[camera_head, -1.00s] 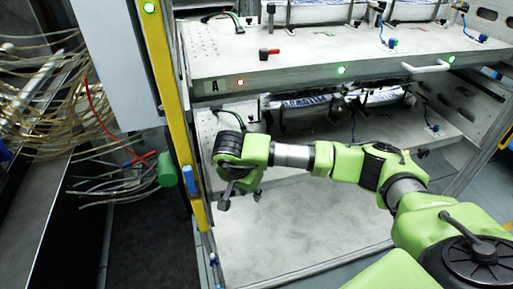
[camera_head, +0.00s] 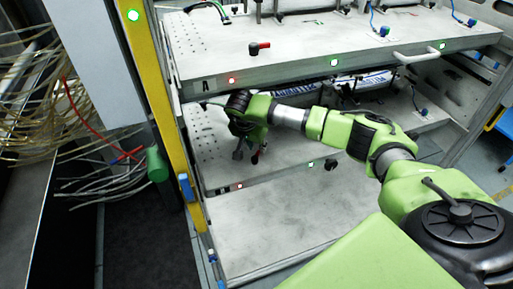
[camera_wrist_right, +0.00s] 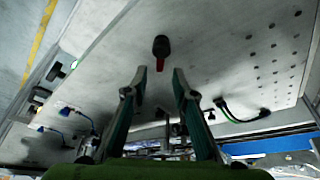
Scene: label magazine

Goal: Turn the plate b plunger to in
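Plate b (camera_head: 200,160) is the lower shelf plate, below the upper plate marked A (camera_head: 350,58). Its plunger (camera_head: 256,157) shows a bit of red beside my right gripper (camera_head: 246,152) in the head view, mostly hidden. In the right wrist view the plunger (camera_wrist_right: 161,46) is a dark knob with a short red handle (camera_wrist_right: 160,64). My right gripper (camera_wrist_right: 159,75) is open there, its fingers apart. The knob appears just beyond the fingertips, centred between them; I see no contact. My left gripper is out of view.
A similar red-handled plunger (camera_head: 259,47) is on the upper plate, which overhangs my right arm. A yellow post (camera_head: 160,100) stands left. The wrist view shows a cable (camera_wrist_right: 240,115) at the right and blue-ended fittings (camera_wrist_right: 60,132) at the left.

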